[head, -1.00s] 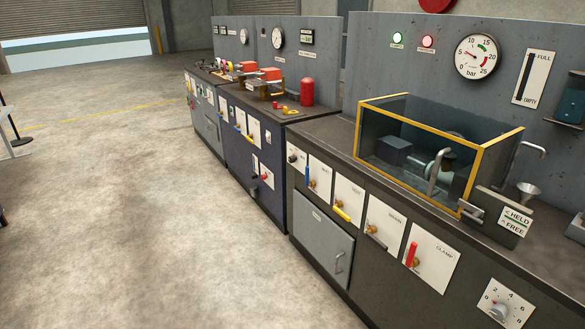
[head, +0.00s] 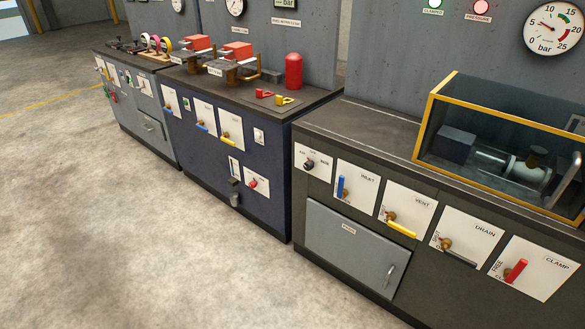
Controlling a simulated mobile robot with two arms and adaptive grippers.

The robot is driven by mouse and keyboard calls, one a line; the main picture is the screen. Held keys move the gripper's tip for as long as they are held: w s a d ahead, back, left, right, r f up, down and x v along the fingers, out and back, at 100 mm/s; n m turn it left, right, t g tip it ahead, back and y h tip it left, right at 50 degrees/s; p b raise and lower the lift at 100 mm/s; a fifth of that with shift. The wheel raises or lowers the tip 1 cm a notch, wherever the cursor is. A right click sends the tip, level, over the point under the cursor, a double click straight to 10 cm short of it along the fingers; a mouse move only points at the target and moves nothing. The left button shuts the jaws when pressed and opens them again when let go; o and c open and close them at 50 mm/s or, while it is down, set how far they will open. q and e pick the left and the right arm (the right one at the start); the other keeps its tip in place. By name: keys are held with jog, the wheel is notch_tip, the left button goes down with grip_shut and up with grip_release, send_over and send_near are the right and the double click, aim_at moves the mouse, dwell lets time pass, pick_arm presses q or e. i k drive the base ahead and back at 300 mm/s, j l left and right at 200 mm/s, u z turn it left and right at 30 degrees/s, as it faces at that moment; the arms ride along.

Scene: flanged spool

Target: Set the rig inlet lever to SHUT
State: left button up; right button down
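A blue lever (head: 341,186) stands upright on a white plate (head: 358,184) on the front of the nearest dark bench. The plate's label looks like INLET, though the print is small, and its position marks cannot be read. To its right on the same front are a yellow lever (head: 401,228) marked VENT, a grey lever (head: 460,258) marked DRAIN and a red lever (head: 517,270) marked CLAMP. Neither of my grippers is in view.
A small knob (head: 308,164) sits left of the blue lever, and a grey cabinet door (head: 345,245) is below. A yellow-framed clear guard (head: 480,118) stands on the bench. A second, blue bench (head: 215,165) has similar levers. The concrete floor (head: 120,240) before the benches is clear.

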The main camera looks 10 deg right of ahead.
aim_at(342, 193)
jog(key=i+j, duration=0.25)
jog(key=j, duration=0.2)
jog(key=i+j, duration=0.25)
jog(key=j, duration=0.15)
jog(key=i+j+z, duration=0.1)
jog(key=i+j, duration=0.2)
jog(key=j, duration=0.15)
